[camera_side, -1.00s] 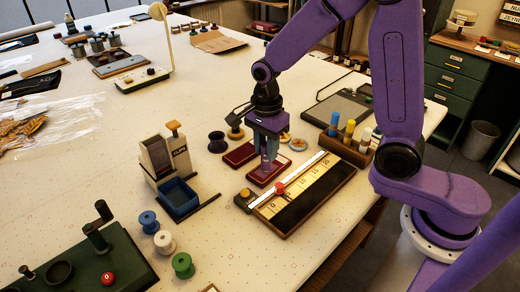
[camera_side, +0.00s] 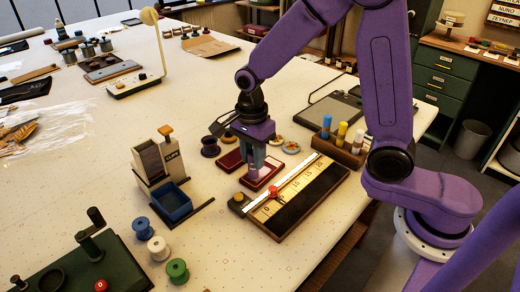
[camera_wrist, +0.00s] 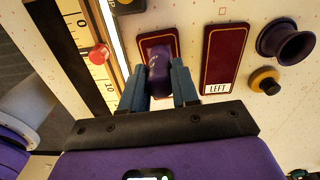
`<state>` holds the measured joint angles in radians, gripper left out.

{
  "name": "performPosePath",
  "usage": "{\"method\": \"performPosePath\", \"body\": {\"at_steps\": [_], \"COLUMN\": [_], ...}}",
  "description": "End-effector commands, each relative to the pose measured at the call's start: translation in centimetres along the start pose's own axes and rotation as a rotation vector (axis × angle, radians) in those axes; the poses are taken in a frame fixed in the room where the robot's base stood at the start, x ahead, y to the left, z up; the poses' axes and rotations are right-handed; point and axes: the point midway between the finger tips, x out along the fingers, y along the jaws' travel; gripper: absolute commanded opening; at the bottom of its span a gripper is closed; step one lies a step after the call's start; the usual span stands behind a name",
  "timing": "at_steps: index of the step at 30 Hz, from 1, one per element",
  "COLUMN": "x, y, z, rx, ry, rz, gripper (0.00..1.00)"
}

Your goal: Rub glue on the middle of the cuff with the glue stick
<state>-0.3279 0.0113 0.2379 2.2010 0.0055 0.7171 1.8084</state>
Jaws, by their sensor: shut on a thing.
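Two dark red cuffs lie flat on the table side by side. One bears a "LEFT" label (camera_wrist: 223,58) in the wrist view and is the left one (camera_side: 230,160) in the side view. The other cuff (camera_side: 270,173) lies nearer the ruler board, and part of it (camera_wrist: 142,45) shows in the wrist view. My gripper (camera_side: 253,162) is shut on a purple glue stick (camera_wrist: 159,66), held upright over this second cuff. The stick's lower end is at or just above its surface; I cannot tell whether it touches.
The ruler board (camera_side: 305,200) with a red knob (camera_wrist: 98,54) lies close beside the cuff. A wooden rack of coloured sticks (camera_side: 340,148) stands behind it. A dark spool (camera_side: 210,146) and small buttons lie near. A dispenser with a blue tray (camera_side: 172,202) stands left.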

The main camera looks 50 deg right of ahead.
Motion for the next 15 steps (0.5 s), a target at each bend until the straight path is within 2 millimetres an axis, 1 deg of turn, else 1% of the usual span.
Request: {"method": "performPosePath", "body": {"at_steps": [1, 5, 7, 8, 15], "x": [0.0, -0.1, -1.1, -1.9, -4.0], "y": [0.0, 0.1, -0.1, -0.1, 0.1], "z": [0.6, 1.6, 1.5, 1.5, 1.4], "rx": [-0.003, -0.003, 0.000, 0.000, 0.000], "ry": [0.000, 0.000, -0.002, -0.002, -0.001], "rz": [0.001, 0.001, -0.005, -0.008, -0.002], "gripper": [0.00, 0.00, 0.00, 0.00, 0.00]}}
